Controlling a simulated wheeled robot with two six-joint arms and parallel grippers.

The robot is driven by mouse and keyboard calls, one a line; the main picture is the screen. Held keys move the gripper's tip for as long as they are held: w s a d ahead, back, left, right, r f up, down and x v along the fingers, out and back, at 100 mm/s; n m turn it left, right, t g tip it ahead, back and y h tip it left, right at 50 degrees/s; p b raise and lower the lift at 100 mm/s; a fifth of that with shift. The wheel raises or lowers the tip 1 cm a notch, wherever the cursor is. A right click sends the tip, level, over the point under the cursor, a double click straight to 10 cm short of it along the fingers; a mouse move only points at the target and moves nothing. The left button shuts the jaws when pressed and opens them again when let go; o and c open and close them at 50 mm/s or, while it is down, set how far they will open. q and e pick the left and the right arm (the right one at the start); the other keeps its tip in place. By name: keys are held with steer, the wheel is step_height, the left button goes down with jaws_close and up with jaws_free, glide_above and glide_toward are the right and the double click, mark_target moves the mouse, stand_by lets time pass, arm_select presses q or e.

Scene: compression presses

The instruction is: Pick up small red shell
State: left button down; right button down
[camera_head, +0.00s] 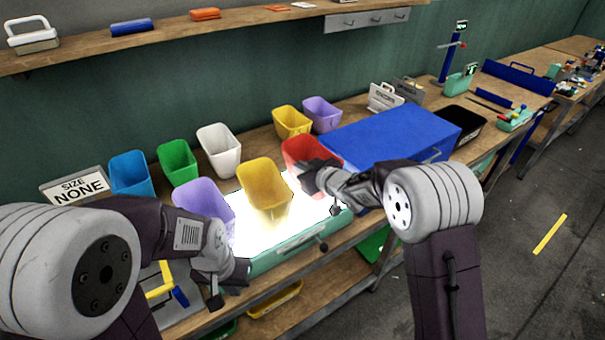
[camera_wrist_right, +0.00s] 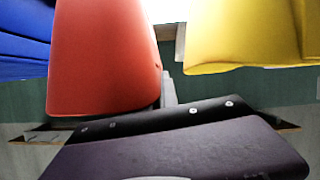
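A red, open-topped, bin-shaped shell (camera_head: 303,148) stands at the back right of the bright lit panel (camera_head: 246,238), next to a blue box. It fills the left of the right wrist view (camera_wrist_right: 105,60), very close to the camera. My right gripper (camera_head: 314,177) is right at the red shell's front side and covers its lower part. Contact and the finger gap are hidden. My left gripper (camera_head: 230,284) is low at the front left edge of the lit panel, away from the red shell. Its fingers are too dark and small to judge.
A yellow bin (camera_head: 264,182) stands on the panel just left of my right gripper. A purple bin (camera_head: 203,205) is near my left arm. White (camera_head: 219,148), green (camera_head: 177,160) and blue (camera_head: 130,173) bins stand behind. A large blue box (camera_head: 385,133) blocks the right.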

step_height(320, 180, up, 22)
steer(key=p, duration=1)
steer(key=shift+r, duration=0.15)
steer(key=shift+s+a+r, duration=0.1)
